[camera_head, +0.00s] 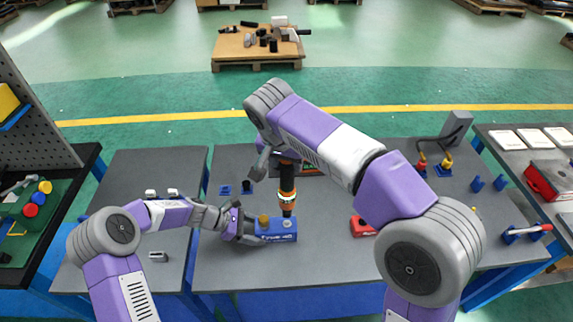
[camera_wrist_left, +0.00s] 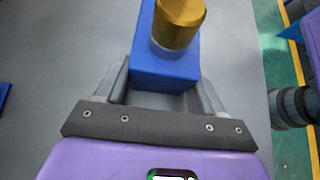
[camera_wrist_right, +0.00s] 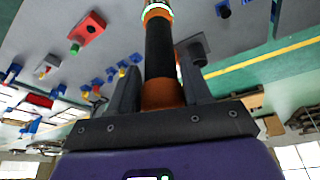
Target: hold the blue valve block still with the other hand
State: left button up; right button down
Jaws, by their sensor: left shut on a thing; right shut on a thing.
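The blue valve block (camera_head: 284,231) lies on the grey table, with a brass fitting (camera_head: 263,220) on its left part. It also shows in the left wrist view (camera_wrist_left: 165,72) with the brass fitting (camera_wrist_left: 178,24) on top. My left gripper (camera_head: 254,234) is shut on the block's left end, one finger on each side. My right gripper (camera_head: 284,158) is above the block, shut on an orange and black tool (camera_head: 287,190). The tool stands upright, its lower tip at the block's top. The right wrist view shows the tool (camera_wrist_right: 160,55) between the fingers; its tip is out of that view.
A red block (camera_head: 362,227) sits right of the valve block. Blue holders (camera_head: 476,183) stand at the table's right. A grey stand (camera_head: 455,128) with hoses is at the back right. Bare tabletop (camera_head: 325,250) lies in front.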

pick_arm(q)
jog(key=o, duration=1.3)
jog(key=shift+o, duration=0.2)
jog(key=shift+a+r, duration=0.1)
jog(key=v, duration=1.1)
jog(key=shift+a+r, duration=0.25)
jog(key=shift+a, duration=0.1)
